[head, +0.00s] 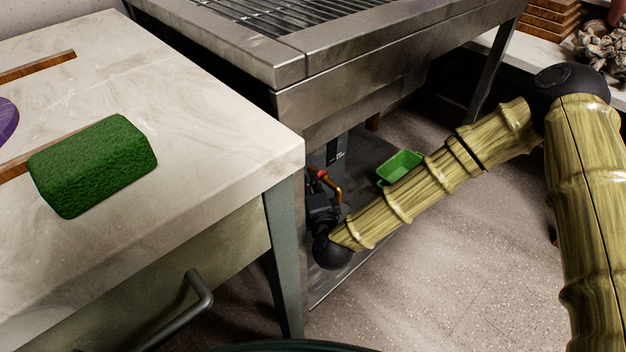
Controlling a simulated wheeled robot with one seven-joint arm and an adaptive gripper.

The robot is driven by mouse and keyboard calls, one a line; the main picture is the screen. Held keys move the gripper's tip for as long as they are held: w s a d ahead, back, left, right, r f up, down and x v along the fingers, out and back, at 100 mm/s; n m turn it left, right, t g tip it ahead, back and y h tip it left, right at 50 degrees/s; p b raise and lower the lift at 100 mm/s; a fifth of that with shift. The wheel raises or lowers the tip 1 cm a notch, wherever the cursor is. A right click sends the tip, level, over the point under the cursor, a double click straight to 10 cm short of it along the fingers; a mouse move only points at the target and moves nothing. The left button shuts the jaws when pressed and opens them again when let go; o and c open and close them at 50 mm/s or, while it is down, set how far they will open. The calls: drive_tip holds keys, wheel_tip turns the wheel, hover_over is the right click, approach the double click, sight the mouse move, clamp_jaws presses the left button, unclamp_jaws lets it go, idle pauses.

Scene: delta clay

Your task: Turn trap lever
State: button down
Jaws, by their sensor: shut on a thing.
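The trap lever (323,173), with a red end beside a bent copper-coloured pipe (336,188), is low under the metal sink-like unit, just right of the near table's leg. My gripper (316,178) reaches in at that spot from below and is shut on the lever. The black fingers are small and dark here, so the exact grip is hard to see. The table corner and leg stand close to the left of my gripper, and part of the trap is hidden behind my gripper.
A marble-topped table (210,110) with a green sponge-like block (92,165) fills the left. The metal unit with a slatted top (290,62) stands above the lever. A green tub (399,167) sits behind my arm. Floor at lower right (450,290) is clear.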

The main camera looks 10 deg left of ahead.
drive_tip(key=shift+w, duration=0.1)
drive_tip(key=c, duration=1.5)
unclamp_jaws()
drive_tip(key=s+d+r+n+g+y, duration=0.2)
drive_tip(key=s+d+n+g+y, duration=0.25)
drive_tip(key=s+d, duration=0.5)
drive_tip(key=s+d+f+n+g+h+p, duration=0.1)
drive_tip(key=s+d+f+h+p, duration=0.1)
drive_tip(key=s+d+p, duration=0.2)
drive_tip(key=s+d+f+n+g+h+p, duration=0.1)
drive_tip(key=s+d+f+g+h+p, duration=0.1)
drive_tip(key=s+d+f+p, duration=0.1)
drive_tip(key=s+d+f+n+g+h+p, duration=0.1)
drive_tip(key=s+d+f+g+h+p, duration=0.1)
drive_tip(key=s+d+p, duration=0.3)
drive_tip(key=shift+d+f+g+p, duration=0.25)
drive_tip(key=shift+d+f+p, duration=0.15)
drive_tip(key=shift+p, duration=0.15)
